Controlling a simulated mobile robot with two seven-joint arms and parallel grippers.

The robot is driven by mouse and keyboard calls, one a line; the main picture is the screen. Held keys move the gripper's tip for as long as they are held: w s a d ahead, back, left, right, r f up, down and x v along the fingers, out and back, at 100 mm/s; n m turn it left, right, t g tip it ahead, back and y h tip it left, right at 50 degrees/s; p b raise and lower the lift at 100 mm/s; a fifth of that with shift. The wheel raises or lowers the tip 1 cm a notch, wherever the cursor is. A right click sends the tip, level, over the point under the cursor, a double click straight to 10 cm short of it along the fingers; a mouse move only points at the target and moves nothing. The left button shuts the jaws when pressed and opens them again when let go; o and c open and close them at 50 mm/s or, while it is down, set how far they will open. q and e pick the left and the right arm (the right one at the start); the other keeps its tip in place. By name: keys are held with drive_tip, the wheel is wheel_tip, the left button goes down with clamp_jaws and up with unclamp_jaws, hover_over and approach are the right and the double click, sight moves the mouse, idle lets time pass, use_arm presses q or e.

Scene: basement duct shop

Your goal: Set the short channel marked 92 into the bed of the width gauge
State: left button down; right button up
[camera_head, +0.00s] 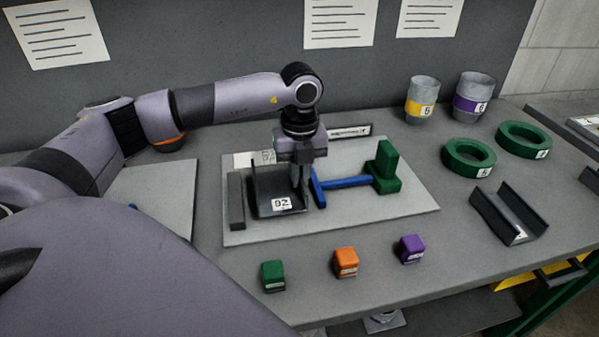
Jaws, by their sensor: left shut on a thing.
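The short dark channel marked 92 (261,190) is over the pale board of the width gauge (400,221), label facing me and open side up. It lies between the grey upright bar (236,201) at its left and the blue T-shaped slider (345,183) at its right. The slider's far end meets a green L-shaped block (386,170). My left gripper (300,180) points down and is shut on the channel's right wall, close beside the blue crossbar. I cannot tell whether the channel touches the bed. My right gripper is out of view.
Green (273,276), orange (345,262) and purple (410,249) blocks stand along the front. At right are another dark channel (510,214), two green rings (468,157) and two grey cups with yellow (422,100) and purple bands (473,97). A label plate (349,132) stands behind the gauge.

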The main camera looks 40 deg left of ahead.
use_arm(q)
drive_tip(key=shift+f+b, duration=0.35)
drive_tip(key=shift+f, duration=0.35)
drive_tip(key=c, duration=1.1)
unclamp_jaws()
wheel_tip(320, 180, up, 7)
drive_tip(key=shift+r, duration=0.1)
